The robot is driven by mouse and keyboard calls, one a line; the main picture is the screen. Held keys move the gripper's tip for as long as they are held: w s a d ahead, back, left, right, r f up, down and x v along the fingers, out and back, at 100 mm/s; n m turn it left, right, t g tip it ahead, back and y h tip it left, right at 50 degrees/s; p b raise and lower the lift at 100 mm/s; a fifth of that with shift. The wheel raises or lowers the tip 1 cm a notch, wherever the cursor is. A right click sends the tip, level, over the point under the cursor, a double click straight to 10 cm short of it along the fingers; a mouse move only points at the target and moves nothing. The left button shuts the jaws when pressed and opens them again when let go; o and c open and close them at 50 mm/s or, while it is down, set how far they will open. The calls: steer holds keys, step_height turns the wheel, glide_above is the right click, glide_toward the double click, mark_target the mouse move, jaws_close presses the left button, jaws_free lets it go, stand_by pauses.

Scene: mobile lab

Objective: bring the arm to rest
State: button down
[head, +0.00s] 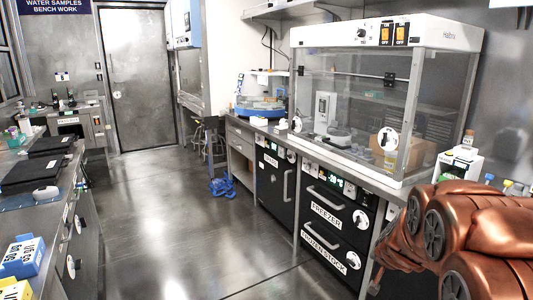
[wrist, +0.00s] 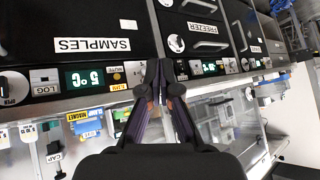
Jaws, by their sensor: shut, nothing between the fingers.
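My gripper (wrist: 162,78) shows in the wrist view, its two dark fingers together at the tips and empty. Its fingertips lie in the picture over a steel strip with displays and labels, between dark fronts above and the clutter below; I cannot tell the distance. In the head view my copper arm (head: 475,235) is folded at the lower right, close to the bench end. My gripper is hidden in the head view.
The bench on the right carries a glass hood (head: 365,110), above dark freezer drawers (head: 325,215). The left bench (head: 45,190) holds dark flat devices and small boxes. The floor (head: 170,215) between them is open. A blue item (head: 222,186) lies on it.

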steer(key=s+a+r+n+g+y+p, duration=0.1)
steer(key=s+a+r+g+p, duration=0.1)
steer(key=s+a+r+p, duration=0.25)
steer(key=s+a+r+n+g+y+p, duration=0.1)
steer(key=s+a+r+n+y, duration=0.15)
steer(key=s+a, duration=0.4)
steer(key=s+a+r+n+g+p, duration=0.1)
steer(key=s+a+r+g+p, duration=0.2)
steer(key=s, duration=0.5)
steer(key=s+r+n+g+p, duration=0.1)
steer(key=s+r, duration=0.3)
steer(key=s, duration=0.7)
steer(key=s+r+n+g+p, duration=0.1)
steer(key=s+r+g+p, duration=0.2)
steer(key=s, duration=0.8)
steer(key=shift+s+a+r+h+p, duration=0.35)
steer(key=shift+s+a+r+p, duration=0.05)
steer(key=shift+r+p, duration=0.45)
steer(key=shift+a+n, duration=0.15)
steer(key=shift+n, duration=0.1)
